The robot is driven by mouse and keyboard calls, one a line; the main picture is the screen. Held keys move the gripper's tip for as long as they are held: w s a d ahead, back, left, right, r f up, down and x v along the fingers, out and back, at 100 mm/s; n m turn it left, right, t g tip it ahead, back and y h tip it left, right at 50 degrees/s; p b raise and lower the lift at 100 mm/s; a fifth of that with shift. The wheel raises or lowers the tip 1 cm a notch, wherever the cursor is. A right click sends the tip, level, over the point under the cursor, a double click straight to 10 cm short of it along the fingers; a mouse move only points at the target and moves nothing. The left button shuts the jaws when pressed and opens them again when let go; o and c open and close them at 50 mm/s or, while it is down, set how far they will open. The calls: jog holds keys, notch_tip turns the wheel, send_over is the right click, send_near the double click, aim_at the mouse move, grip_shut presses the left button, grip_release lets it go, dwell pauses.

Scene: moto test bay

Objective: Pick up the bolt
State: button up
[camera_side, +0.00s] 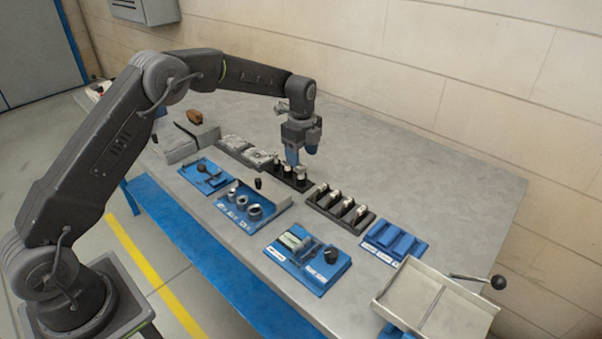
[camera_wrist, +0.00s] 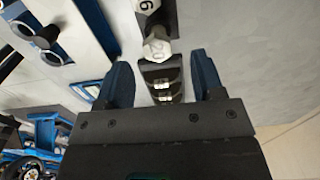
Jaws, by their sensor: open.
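My gripper (camera_side: 302,154) points down with its two blue fingers over a black rack (camera_side: 303,187) that holds several upright pieces. In the wrist view the fingers of my gripper (camera_wrist: 163,78) stand apart, with nothing held between them. A pale hex-headed bolt (camera_wrist: 156,48), its head marked with what looks like 20, shows just beyond the gap between the fingertips. A second hex-headed bolt (camera_wrist: 143,6) is cut off by the top edge. The bolt shafts are hidden. I cannot tell from the side view which upright piece is which bolt.
A black rack with metal pieces (camera_side: 341,207) stands right of the gripper. Blue trays (camera_side: 310,270), (camera_side: 394,241) and a tray with rings (camera_side: 262,218) lie around. A metal tray (camera_side: 435,303) sits at the right front. The back of the table (camera_side: 420,165) is clear.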

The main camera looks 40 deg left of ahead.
aim_at(301, 165)
notch_tip(301, 165, down, 5)
jog(key=shift+s, duration=0.15)
jog(key=shift+c, duration=0.3)
jog(key=shift+r, duration=0.1)
jog(key=c, duration=1)
jog(key=shift+c, duration=0.2)
